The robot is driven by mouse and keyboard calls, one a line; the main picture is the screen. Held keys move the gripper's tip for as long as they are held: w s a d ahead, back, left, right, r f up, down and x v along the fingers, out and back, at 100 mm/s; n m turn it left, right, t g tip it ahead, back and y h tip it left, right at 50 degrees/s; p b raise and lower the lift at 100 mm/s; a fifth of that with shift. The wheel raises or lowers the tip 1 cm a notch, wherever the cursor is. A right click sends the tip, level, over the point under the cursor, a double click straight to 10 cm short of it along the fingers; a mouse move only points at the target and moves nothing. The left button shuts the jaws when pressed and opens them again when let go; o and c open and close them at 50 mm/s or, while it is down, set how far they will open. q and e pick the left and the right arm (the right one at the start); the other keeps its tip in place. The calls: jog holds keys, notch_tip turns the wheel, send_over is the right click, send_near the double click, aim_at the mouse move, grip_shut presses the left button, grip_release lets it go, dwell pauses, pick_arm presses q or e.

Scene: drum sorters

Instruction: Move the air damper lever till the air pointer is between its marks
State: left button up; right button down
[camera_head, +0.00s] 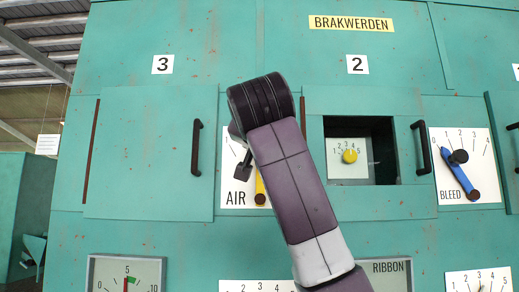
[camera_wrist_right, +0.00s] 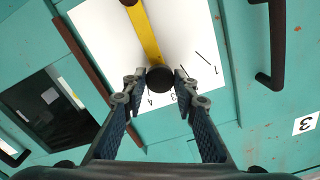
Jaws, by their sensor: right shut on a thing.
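The air damper lever is yellow and sits on a white plate marked AIR (camera_head: 239,198). Its lower end (camera_head: 260,188) shows beside my right arm in the head view. In the wrist view the yellow bar (camera_wrist_right: 146,30) ends in a black round knob (camera_wrist_right: 160,79). My right gripper (camera_wrist_right: 158,82) is shut on this knob, one finger on each side. In the head view my arm covers the knob and much of the scale; only part of the gripper (camera_head: 243,165) shows. No air pointer can be made out for certain. My left gripper is not in view.
A gauge (camera_head: 125,270) with a green mark is cut off at the bottom left. Door handles (camera_head: 197,148) stand out on both sides of the plate. A blue BLEED lever (camera_head: 458,175) is to the right.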

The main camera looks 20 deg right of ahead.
jog(key=c, duration=1.9)
grip_release()
jog(key=shift+d, duration=0.1)
jog(key=o, duration=0.4)
jog(key=shift+w, duration=0.2)
jog(key=shift+c, duration=0.2)
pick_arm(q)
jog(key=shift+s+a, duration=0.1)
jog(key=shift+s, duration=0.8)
pick_arm(e)
jog(key=v, duration=1.2)
